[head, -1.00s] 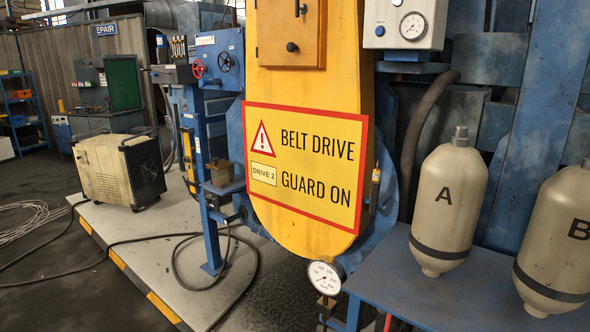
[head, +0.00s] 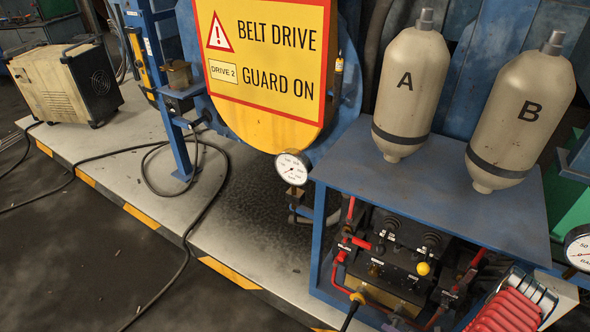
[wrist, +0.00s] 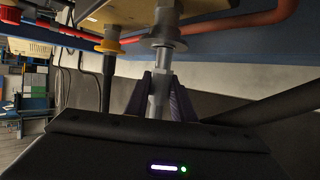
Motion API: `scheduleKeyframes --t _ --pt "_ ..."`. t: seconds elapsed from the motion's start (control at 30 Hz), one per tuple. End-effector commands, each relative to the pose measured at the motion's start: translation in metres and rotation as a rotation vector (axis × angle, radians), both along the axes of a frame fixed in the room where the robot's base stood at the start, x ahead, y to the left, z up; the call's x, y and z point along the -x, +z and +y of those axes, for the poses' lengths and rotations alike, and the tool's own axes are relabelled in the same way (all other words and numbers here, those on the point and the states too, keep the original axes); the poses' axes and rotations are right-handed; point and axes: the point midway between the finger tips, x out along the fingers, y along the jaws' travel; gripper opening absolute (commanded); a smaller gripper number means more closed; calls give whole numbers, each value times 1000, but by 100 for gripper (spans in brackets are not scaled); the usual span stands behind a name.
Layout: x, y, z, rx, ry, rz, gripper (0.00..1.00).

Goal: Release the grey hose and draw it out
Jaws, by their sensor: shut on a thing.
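In the wrist view, my gripper (wrist: 160,104) has its two dark purple fingers on either side of the grey hose's end (wrist: 158,88). The gripper is shut on it. The grey end stands upright below a wide grey collar (wrist: 163,44) under a pale block (wrist: 150,14). The collar and the grey end appear in line; whether they are locked together I cannot tell. The rest of the grey hose is hidden behind my gripper's dark body. In the head view, neither my gripper nor the grey hose can be made out clearly.
A black hose with a yellow collar (wrist: 108,45) hangs just left of the grey end. A red pipe (wrist: 245,22) crosses above. In the head view, a blue bench (head: 455,195) carries cylinders A (head: 408,85) and B (head: 525,115), with a panel of valves (head: 400,265) below.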

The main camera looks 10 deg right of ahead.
Motion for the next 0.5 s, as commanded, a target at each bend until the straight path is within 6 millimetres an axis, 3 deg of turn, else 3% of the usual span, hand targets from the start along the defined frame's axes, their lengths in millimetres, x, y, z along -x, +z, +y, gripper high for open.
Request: scheduleKeyframes --t 0.5 --pt "11 1 10 0 1 -2 0"
